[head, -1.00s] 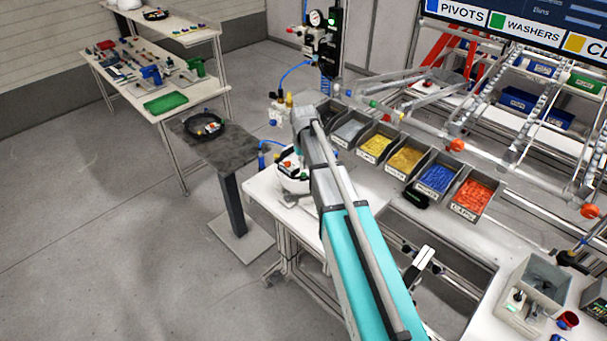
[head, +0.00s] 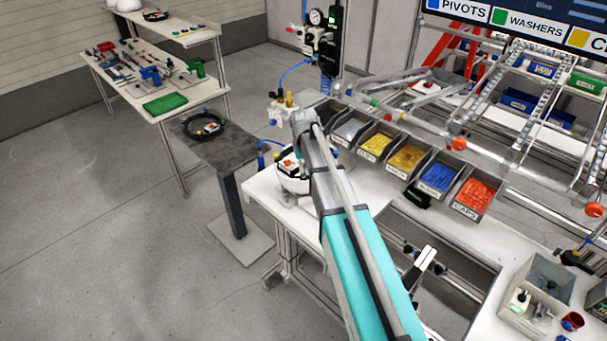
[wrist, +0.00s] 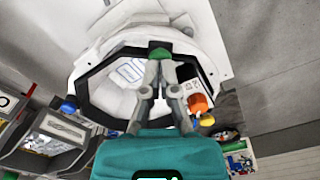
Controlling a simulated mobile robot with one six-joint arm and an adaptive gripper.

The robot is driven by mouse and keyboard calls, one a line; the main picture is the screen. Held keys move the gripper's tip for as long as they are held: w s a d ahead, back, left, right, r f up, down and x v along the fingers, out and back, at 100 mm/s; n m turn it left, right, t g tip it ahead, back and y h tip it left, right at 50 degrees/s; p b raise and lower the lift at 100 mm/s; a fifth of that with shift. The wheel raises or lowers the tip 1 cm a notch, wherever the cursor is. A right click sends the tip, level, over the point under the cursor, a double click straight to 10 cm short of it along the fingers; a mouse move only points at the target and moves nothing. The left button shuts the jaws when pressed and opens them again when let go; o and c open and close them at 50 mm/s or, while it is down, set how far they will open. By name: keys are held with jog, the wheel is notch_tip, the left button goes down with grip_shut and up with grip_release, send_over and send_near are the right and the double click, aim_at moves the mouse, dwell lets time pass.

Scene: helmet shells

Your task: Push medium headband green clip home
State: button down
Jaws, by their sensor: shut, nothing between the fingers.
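A white helmet shell (wrist: 112,50) fills the upper middle of the wrist view, with a black headband (wrist: 84,82) inside its opening. The green clip (wrist: 159,53) is at the far edge of the headband. My gripper (wrist: 159,62) is shut and empty, with its fingertips right at the green clip; I cannot tell whether they touch it or how deep it sits. An orange clip (wrist: 198,103) is on the right and a blue clip (wrist: 69,105) on the left. In the head view the shell (head: 291,184) is partly behind my arm, which hides my fingertips.
Parts bins (head: 437,178) stand in a row right of the shell. A pressure gauge unit (head: 316,38) stands behind it. A dark stand (head: 237,148) holding another black headband (head: 204,125) is to the left. Open floor lies further left.

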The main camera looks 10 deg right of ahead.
jog(key=shift+f+b, duration=0.5)
jog(key=shift+f, duration=0.1)
dwell(0.6)
jog(key=shift+r+p, duration=2.55)
jog(key=shift+f, duration=0.1)
jog(key=s+f+b, duration=0.9)
jog(key=s, duration=0.2)
jog(key=s+f+b, duration=0.9)
jog(key=s, duration=0.3)
jog(key=shift+s+m, duration=0.15)
jog(key=shift+m, duration=0.25)
